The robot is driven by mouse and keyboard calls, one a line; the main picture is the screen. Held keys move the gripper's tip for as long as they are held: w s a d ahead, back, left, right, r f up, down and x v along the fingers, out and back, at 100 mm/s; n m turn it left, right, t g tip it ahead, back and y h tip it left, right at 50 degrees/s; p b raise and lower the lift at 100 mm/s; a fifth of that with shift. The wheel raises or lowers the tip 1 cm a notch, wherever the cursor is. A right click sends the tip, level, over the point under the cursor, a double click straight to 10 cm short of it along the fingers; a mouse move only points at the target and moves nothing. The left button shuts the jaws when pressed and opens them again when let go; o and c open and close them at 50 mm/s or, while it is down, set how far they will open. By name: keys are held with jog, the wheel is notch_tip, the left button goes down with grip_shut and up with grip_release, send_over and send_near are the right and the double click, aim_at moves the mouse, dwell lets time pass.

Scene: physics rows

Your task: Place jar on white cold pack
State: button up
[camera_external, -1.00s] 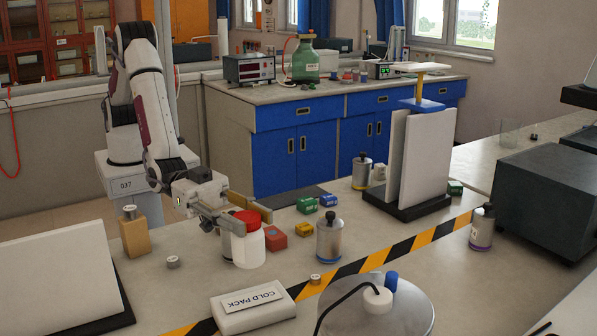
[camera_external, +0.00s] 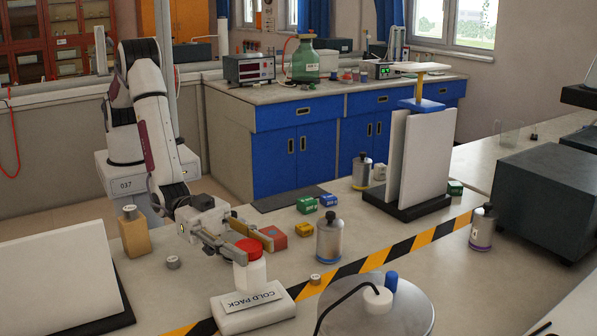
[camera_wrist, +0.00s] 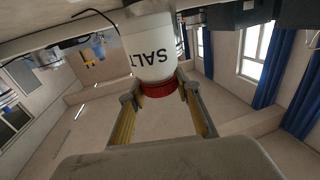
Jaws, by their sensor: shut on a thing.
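The jar (camera_external: 254,274) is white with a red lid, and its label reads SALT in the wrist view (camera_wrist: 153,48). My gripper (camera_external: 253,248) is shut on the jar at its lid end, with a finger on each side of the red lid in the wrist view (camera_wrist: 158,90). The jar is upright in the external view. The white cold pack (camera_external: 245,320) lies flat on the bench with its printed label up. The jar's lower end overlaps the cold pack's far edge in the picture. I cannot tell whether they touch.
A silver-grey bottle (camera_external: 329,240) and a red box (camera_external: 273,238) stand close to the jar. A small metal weight (camera_external: 315,279) and a round plate (camera_external: 408,315) with a cable lie to the right. A tan bottle (camera_external: 133,232) stands at left.

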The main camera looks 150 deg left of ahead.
jog(key=shift+f, duration=1.45)
jog(key=shift+f, duration=0.2)
jog(key=o, duration=1.4)
jog(key=shift+c, duration=0.2)
jog(key=shift+r, duration=0.2)
jog(key=v, duration=1.2)
jog(key=shift+r, duration=0.1)
